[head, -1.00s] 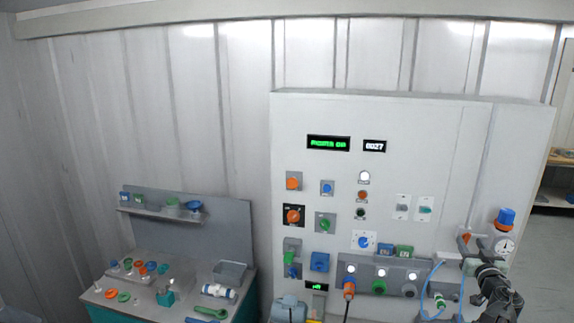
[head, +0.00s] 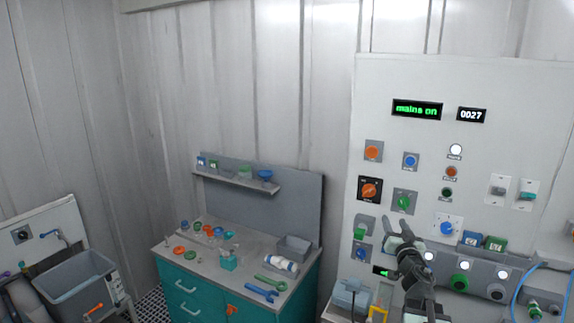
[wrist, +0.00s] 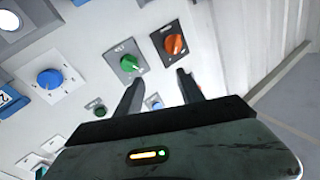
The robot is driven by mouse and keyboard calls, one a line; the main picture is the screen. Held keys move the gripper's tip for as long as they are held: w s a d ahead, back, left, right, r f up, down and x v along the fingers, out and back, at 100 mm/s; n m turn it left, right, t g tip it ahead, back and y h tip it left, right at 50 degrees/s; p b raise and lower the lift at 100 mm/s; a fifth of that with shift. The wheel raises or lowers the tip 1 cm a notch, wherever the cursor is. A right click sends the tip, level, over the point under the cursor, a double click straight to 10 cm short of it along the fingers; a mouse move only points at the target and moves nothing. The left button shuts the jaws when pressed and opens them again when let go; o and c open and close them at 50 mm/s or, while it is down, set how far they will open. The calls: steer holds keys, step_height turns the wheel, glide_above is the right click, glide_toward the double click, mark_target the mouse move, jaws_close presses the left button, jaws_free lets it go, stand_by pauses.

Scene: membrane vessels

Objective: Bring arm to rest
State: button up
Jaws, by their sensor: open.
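My gripper (head: 400,230) is raised in front of the lower left part of the white control panel (head: 400,75) in the head view. Its two fingers are spread with nothing between them. In the wrist view my gripper (wrist: 158,85) points toward the panel face, below a green knob (wrist: 129,63) and an orange knob (wrist: 174,44). In the head view the orange knob (head: 370,189) and the green knob (head: 404,202) sit just above the fingers. I cannot tell how far the fingers are from the panel.
A teal workbench (head: 185,285) with loose parts and wrenches stands left of the panel. A grey sink (head: 75,280) is at the far left. A blue hose (head: 520,290) loops at the right. The panel display (head: 417,109) reads "mains on".

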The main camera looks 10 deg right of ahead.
steer(key=w+a+f+m+g+b, duration=0.15)
steer(key=a+f+g+b, duration=0.55)
steer(key=a+f, duration=1.45)
steer(key=s+a+f+n+g+y, duration=0.2)
steer(key=s+a+f+n+g, duration=0.1)
steer(key=s+f, duration=0.4)
steer(key=s+a+f+n+g+y, duration=0.2)
steer(key=s+a+f+g, duration=0.3)
steer(key=s, duration=0.8)
step_height(320, 180, down, 2)
steer(key=n+g, duration=0.1)
steer(key=g, duration=0.2)
steer(key=shift+s+a+g, duration=0.2)
steer(key=shift+a+g, duration=0.05)
steer(key=shift+g, duration=0.05)
steer(key=shift+n, duration=0.25)
steer(key=shift+c, duration=0.3)
